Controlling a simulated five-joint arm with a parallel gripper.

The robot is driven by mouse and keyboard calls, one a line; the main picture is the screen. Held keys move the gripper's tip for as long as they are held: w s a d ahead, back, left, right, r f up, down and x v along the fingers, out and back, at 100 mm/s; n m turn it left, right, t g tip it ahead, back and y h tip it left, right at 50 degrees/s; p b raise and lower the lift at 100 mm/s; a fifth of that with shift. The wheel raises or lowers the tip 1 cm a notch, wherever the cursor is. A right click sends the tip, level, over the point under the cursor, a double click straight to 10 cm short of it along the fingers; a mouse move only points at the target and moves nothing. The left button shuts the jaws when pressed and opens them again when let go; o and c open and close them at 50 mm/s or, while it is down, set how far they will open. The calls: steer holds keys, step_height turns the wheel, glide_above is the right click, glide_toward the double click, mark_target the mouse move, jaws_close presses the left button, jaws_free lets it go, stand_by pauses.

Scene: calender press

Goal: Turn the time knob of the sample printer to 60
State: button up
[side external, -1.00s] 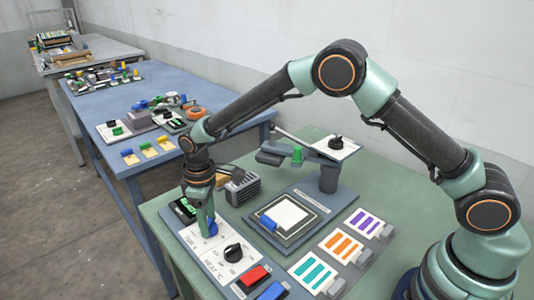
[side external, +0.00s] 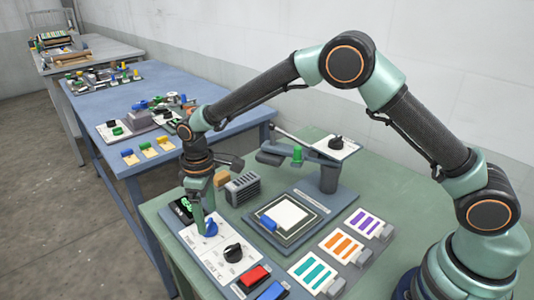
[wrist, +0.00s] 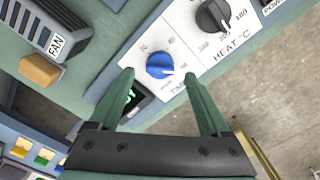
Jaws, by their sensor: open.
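The blue time knob (wrist: 159,65) sits on the white control panel (side external: 246,264), with a white pointer mark toward its lower right in the wrist view. Small numbers ring it, but I cannot read the exact setting. It also shows in the side view (side external: 211,229). My gripper (wrist: 160,78) is open, its two green fingers spread with the knob between and just beyond the tips in the wrist view. In the side view my gripper (side external: 204,214) points down just above the knob, apparently apart from it.
The black heat knob (wrist: 213,15) is beside the time knob. A dark display (wrist: 135,98) with green digits lies close to the fingers. A red button (side external: 253,277), a blue button (side external: 273,291) and a grey fan box (side external: 242,189) are nearby.

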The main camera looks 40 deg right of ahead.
mark_target(209, 223)
step_height(209, 223, up, 10)
stand_by(0.3)
steer(key=shift+f, duration=0.1)
steer(key=s+d+r+m+t, duration=0.35)
steer(key=s+d+r, duration=0.35)
steer(key=d+r, duration=0.45)
steer(key=s+d+f+m+t, duration=0.1)
steer(key=s+d+m, duration=0.3)
steer(key=s+d, duration=0.4)
steer(key=s+t, duration=0.1)
steer(key=s, duration=0.2)
steer(key=shift+s+d+f, duration=0.25)
steer(key=shift+f, duration=0.05)
